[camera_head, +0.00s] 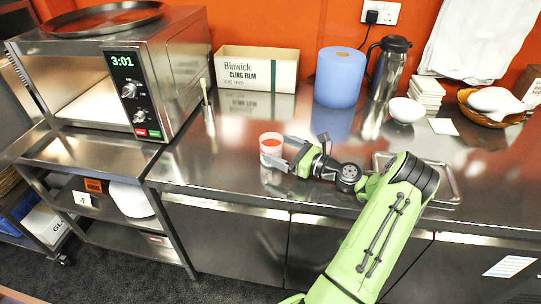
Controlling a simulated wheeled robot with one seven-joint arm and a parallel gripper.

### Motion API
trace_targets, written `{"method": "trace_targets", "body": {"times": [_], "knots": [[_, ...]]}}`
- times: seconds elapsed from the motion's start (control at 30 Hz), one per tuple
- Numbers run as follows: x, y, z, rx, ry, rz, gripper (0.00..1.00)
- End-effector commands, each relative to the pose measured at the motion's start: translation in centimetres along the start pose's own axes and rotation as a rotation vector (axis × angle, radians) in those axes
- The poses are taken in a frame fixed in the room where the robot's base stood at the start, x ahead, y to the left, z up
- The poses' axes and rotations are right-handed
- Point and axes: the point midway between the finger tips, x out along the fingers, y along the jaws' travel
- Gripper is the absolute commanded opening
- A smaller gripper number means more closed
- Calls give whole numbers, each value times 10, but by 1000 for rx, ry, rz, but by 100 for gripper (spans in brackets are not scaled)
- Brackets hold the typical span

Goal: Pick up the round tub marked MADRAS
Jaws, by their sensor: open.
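A small round tub (271,146) with orange-red contents and a pale wall stands upright on the steel counter (225,160), left of centre. Any marking on it is too small to read. My gripper (277,152) is open, its fingers pointing left at the tub. One finger shows at the tub's far right and the other in front of its lower right side. The tub appears at or between the fingertips; I cannot tell whether they touch it. Part of the tub's lower right is hidden by the gripper.
A microwave (150,85) stands at left, with a brush (205,92) beside it. Behind are a cling film box (256,70), blue roll (339,78), flask (388,68) and white bowl (406,110). A metal tray (449,186) lies right, partly behind my arm. Counter left of the tub is clear.

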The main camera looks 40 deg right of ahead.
Motion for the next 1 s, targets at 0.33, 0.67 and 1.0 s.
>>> {"method": "trace_targets", "body": {"times": [0.33, 0.67, 1.0], "knots": [[54, 1, 0, -4, 1, 2, 100], [58, 1, 2, -2, 1, 0, 88], [57, 1, 3, -2, 0, 1, 38]]}}
